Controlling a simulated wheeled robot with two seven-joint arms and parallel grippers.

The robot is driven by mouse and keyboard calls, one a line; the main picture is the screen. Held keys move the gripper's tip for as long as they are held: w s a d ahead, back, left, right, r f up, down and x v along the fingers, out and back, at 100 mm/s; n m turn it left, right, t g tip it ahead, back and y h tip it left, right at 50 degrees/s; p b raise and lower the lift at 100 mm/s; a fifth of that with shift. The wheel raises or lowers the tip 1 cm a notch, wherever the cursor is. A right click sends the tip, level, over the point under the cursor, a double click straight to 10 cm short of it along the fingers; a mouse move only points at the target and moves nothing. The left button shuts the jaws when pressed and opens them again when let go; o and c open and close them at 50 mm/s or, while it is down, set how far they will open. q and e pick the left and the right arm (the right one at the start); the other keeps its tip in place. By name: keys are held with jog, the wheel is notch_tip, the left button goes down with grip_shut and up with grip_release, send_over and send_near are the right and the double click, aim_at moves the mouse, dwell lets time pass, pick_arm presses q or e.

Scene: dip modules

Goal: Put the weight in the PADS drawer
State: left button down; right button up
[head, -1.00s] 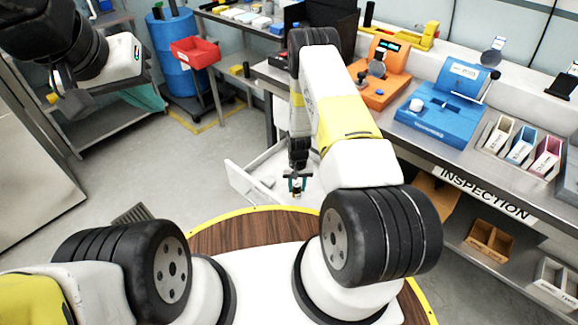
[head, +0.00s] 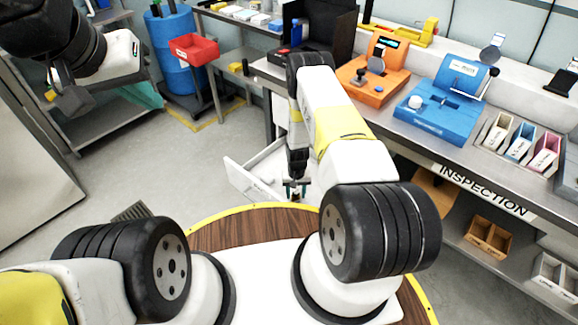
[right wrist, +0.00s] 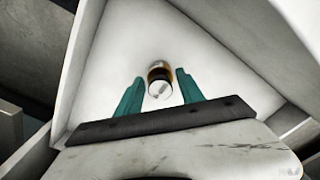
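The weight (right wrist: 160,82), a small cylinder with a pale end and orange-brown and dark bands, is inside a white drawer (right wrist: 222,72) in the right wrist view. My right gripper (right wrist: 160,76) has its teal fingers apart on either side of the weight, with small gaps visible. Whether the weight stands or lies is hard to tell. In the head view the pulled-out drawer (head: 243,178) is below the bench, with my right gripper (head: 296,188) over it. No PADS label is readable. My left gripper (head: 72,102) hangs at upper left, away from the drawer; its fingers are unclear.
The inspection bench (head: 425,140) runs along the right, with an orange device (head: 373,85) and a blue device (head: 440,108) on it. A red bin (head: 194,50) and blue barrel (head: 168,48) stand at the back. Floor left of the drawer is clear.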

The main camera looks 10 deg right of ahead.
jog(key=shift+o, duration=0.7)
notch_tip(320, 180, up, 13)
notch_tip(320, 180, up, 36)
jog(key=f+t+y, duration=0.1)
jog(key=t, duration=0.2)
send_over(296, 191)
jog(key=s+a, duration=0.2)
jog(key=s+r+n+t, duration=0.1)
jog(key=s+r, duration=0.7)
jog(key=s, duration=0.3)
jog(key=s+r+n+t+y, duration=0.1)
jog(key=s+r+t, duration=0.1)
jog(key=s+r, duration=0.7)
jog(key=s, duration=0.2)
jog(key=shift+s+a+r, duration=0.15)
jog(key=shift+s+r, duration=0.15)
